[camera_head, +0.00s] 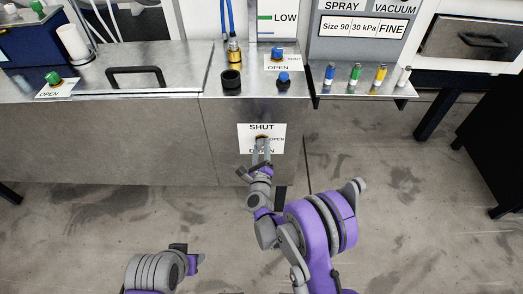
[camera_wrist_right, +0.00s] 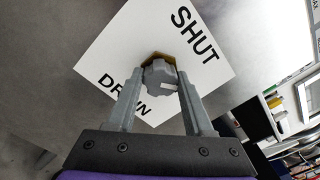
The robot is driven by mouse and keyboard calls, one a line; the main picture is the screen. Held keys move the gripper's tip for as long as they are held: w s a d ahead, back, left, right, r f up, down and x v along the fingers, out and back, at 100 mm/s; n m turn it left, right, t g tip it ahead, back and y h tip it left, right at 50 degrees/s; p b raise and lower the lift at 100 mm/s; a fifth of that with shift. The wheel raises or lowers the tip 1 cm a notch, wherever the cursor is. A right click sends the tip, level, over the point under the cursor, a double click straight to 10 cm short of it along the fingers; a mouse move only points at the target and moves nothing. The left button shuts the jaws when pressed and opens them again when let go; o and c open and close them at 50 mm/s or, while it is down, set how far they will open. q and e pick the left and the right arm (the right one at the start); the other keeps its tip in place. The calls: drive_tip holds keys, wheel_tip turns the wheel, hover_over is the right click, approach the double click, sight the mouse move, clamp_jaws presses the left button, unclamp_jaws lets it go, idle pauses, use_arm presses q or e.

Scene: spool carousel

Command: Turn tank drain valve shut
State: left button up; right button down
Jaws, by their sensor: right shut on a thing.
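The drain valve has a grey knob (camera_wrist_right: 158,74) with a small white mark and a brass-coloured part behind it. It sits in the middle of a white plate (camera_head: 276,131) on the front of the metal cabinet. In the head view the fingers hide most of the knob.
Above the valve, the metal counter (camera_head: 215,78) carries a green knob (camera_head: 53,78) and blue knobs (camera_head: 278,54), a black cup (camera_head: 231,79) and a white roll (camera_head: 74,42). A small shelf (camera_head: 343,92) with several coloured bottles juts out at the right. The floor in front is clear.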

drive_tip(key=n+b, duration=0.2)
drive_tip(key=n, duration=0.3)
drive_tip(key=shift+f+n, duration=0.1)
drive_tip(key=shift+n, duration=0.3)
drive_tip(key=n+b, duration=0.1)
drive_tip(key=n, duration=0.4)
drive_tip(key=shift+b, duration=0.4)
drive_tip(key=shift+n, duration=0.4)
drive_tip(key=shift+c, duration=1.4)
unclamp_jaws()
drive_tip(key=s, duration=1.1)
drive_tip(key=shift+p, duration=0.4)
